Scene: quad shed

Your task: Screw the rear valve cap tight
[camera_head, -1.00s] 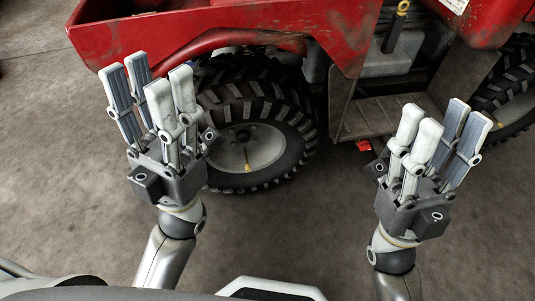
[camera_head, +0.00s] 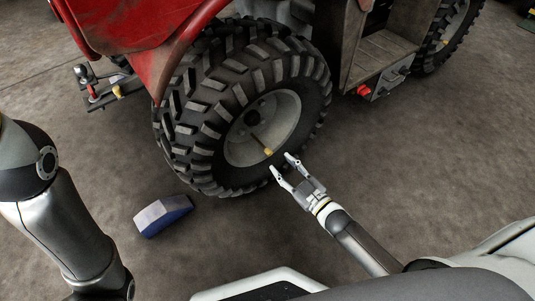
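The rear wheel (camera_head: 235,110) of the red quad has a black knobbly tyre and a pale rim. A thin valve stem leans out from its hub toward the lower rim, and the brass-coloured rear valve cap (camera_head: 268,152) sits at its end. My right gripper (camera_head: 281,164) is just below and to the right of the cap. Its two fingers are spread and point up-left toward the cap, with nothing between them. Whether a fingertip touches the cap cannot be told. My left arm shows at the left edge, but its gripper is out of view.
A blue and pale grey block (camera_head: 162,215) lies on the concrete floor left of the wheel. The front wheel (camera_head: 447,35) has a similar brass cap. A wooden-sided footwell (camera_head: 385,55) and a red bodywork edge lie above.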

